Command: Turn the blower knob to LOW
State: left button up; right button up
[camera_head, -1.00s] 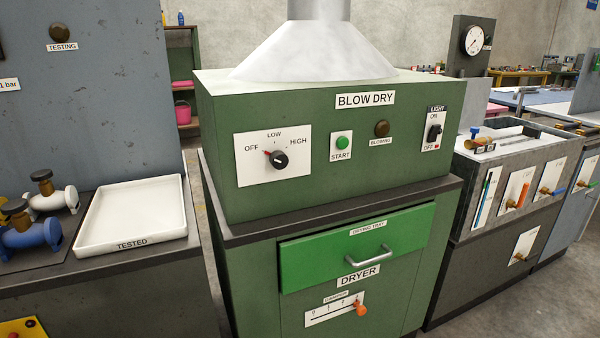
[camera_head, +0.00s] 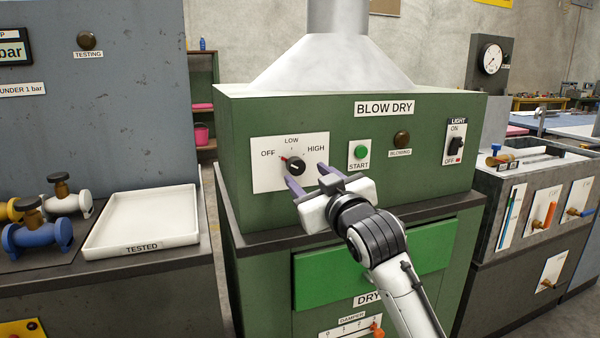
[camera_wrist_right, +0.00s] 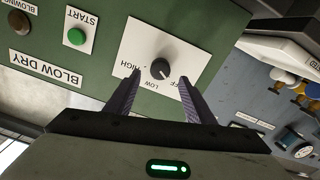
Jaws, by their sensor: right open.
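The blower knob (camera_head: 296,166) is a black dial on a white plate marked OFF, LOW and HIGH, on the front of the green BLOW DRY box. A red mark on it points up and left, towards OFF. My right gripper (camera_head: 306,174) is in front of the plate, just below and right of the knob. In the right wrist view, the open fingers of the gripper (camera_wrist_right: 155,92) point at the plate, and the knob (camera_wrist_right: 160,68) shows beyond and between them. Nothing is held. I cannot tell whether the fingers touch the plate. My left gripper is not in view.
The green START button (camera_head: 361,152) and brown BLOWING lamp (camera_head: 402,139) are right of the knob plate. The LIGHT switch (camera_head: 456,145) is farther right. A dark ledge (camera_head: 270,241) and the green drawer (camera_head: 420,254) lie below. The white TESTED tray (camera_head: 145,218) stands at left.

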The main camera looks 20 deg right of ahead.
aim_at(298, 168)
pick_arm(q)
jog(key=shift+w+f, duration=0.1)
pick_arm(e)
jog(key=shift+w+a, duration=0.1)
jog(key=shift+w, duration=2.55)
jog(key=shift+c, duration=0.4)
